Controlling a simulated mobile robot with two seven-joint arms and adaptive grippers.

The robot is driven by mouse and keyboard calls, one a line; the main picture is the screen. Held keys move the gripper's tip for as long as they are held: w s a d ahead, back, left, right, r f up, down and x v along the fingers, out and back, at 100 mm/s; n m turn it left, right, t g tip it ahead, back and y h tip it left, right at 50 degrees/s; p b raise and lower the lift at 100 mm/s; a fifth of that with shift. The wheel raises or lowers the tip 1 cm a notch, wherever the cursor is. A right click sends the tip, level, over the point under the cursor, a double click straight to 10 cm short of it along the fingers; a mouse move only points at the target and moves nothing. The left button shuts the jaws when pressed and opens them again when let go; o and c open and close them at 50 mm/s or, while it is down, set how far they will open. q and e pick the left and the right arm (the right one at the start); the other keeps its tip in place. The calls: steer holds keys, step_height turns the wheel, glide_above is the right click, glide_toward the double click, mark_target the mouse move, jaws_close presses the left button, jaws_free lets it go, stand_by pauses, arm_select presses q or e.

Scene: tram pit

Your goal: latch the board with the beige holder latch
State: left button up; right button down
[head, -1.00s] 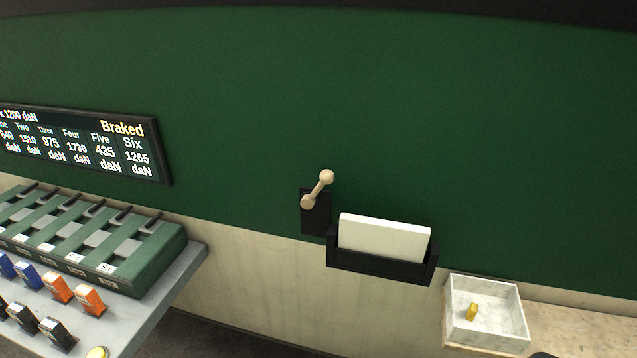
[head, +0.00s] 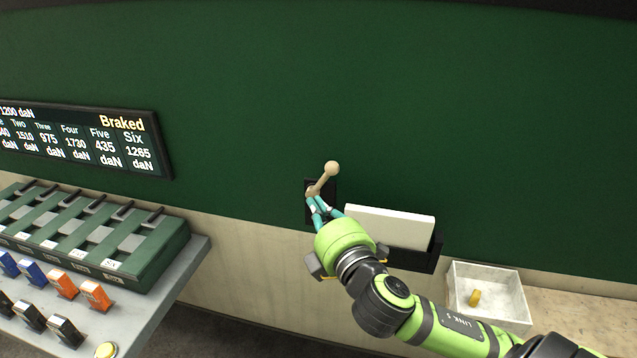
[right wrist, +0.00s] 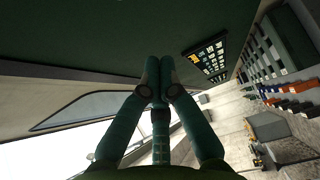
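The beige holder latch (head: 323,178) is a short lever with a ball end, on a black plate (head: 331,189) on the green wall. It points up and slightly right. The white board (head: 390,225) stands in a black holder (head: 436,250) just right of it. My right gripper (head: 313,198) has teal fingers and is at the latch's lower end in the head view. I cannot tell whether they touch. In the right wrist view the fingertips (right wrist: 159,62) are together, with no latch visible between them. My left gripper is not in view.
A pale tray (head: 504,312) with a yellow piece (head: 474,297) stands on a ledge at right. A console (head: 110,240) with levers and coloured switches is at left, below a display (head: 90,140). The green wall above the latch is clear.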

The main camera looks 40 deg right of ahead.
mark_target(323, 180)
steer(key=w+d, duration=0.5)
steer(key=w, duration=0.2)
steer(key=shift+w+d+r+p, duration=0.15)
steer(key=shift+w+d+p, duration=0.1)
steer(key=shift+w+p, duration=0.15)
stand_by(0.3)
